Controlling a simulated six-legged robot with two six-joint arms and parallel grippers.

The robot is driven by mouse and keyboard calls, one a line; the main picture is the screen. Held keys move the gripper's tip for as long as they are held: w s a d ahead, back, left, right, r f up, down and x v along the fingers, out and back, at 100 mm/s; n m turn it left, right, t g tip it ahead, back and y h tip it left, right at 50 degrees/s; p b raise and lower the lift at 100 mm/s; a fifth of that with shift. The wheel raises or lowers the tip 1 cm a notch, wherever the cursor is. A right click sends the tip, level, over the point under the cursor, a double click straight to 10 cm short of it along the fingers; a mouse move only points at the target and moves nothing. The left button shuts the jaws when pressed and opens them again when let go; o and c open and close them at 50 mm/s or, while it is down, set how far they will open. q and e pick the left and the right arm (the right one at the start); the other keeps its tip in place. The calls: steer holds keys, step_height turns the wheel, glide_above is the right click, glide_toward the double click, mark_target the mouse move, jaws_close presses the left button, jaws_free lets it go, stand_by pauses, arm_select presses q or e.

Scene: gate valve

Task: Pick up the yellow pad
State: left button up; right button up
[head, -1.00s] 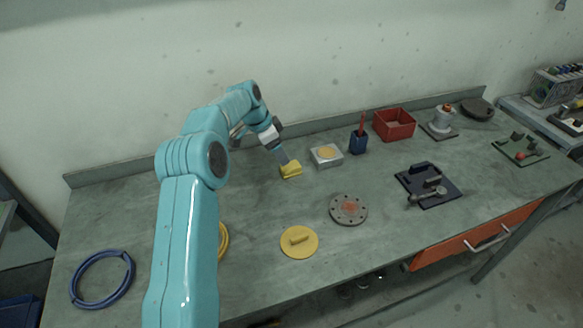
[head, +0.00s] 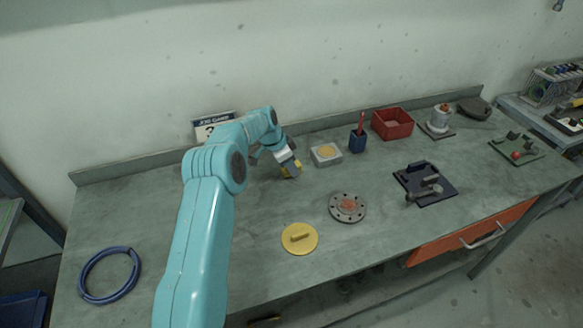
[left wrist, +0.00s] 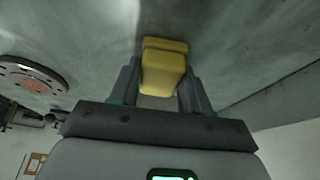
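The yellow pad (left wrist: 164,68) sits between the two fingers of my left gripper (left wrist: 162,82) in the left wrist view. The fingers lie close against its two sides, with no clear gap. In the head view, my left gripper (head: 291,170) points down at the bench, and only small yellow parts of the pad (head: 298,164) show around the fingers. The pad is at or just above the bench top; I cannot tell which. My right gripper is not in view.
A grey box with a yellowish disc (head: 326,154) stands just right of the gripper. A round flange (head: 347,207) and a yellow round lid (head: 299,238) lie in front. A blue cup (head: 358,142) and red bin (head: 392,124) stand further right. A blue ring (head: 109,275) lies front left.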

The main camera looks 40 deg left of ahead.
arm_select(q)
steer(key=shift+a, duration=0.1)
steer(key=c, duration=0.3)
steer(key=shift+r, duration=0.5)
step_height(320, 180, up, 19)
steer(key=p, duration=0.3)
steer(key=shift+s, duration=0.1)
